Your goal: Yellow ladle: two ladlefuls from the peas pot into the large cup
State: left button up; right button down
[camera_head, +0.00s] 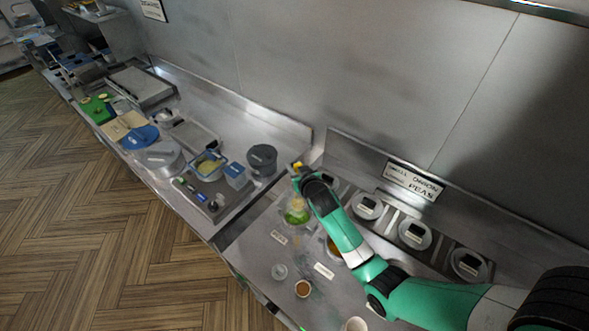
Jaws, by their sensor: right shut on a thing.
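My right gripper (302,175) is at the far end of the green and white arm and is shut on the yellow ladle (297,165). A yellow piece of the ladle shows just above the gripper; the rest of it is hard to make out. Just below the gripper, green peas (296,217) show in a clear, rounded container, with a pale yellowish patch above them. I cannot tell whether this container is the large cup. The peas pot is not clearly identifiable; a sign reading PEAS (415,182) stands behind the row of pots. My left gripper is not in view.
Several lidded pots, one of them here (414,234), sit in the back counter. An orange-filled vessel is partly behind my arm. A clear cup (280,271), a brown-filled cup (303,288) and labels stand in front. A dark grey pot (262,158) and trays fill the left counter.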

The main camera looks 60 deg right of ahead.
pick_arm(q)
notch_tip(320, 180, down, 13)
jog(key=b, duration=1.2)
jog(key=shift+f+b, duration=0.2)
jog(key=shift+b, duration=0.1)
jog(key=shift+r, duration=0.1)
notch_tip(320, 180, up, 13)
jog(key=p, duration=1.3)
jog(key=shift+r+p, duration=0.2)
jog(key=shift+p, duration=0.1)
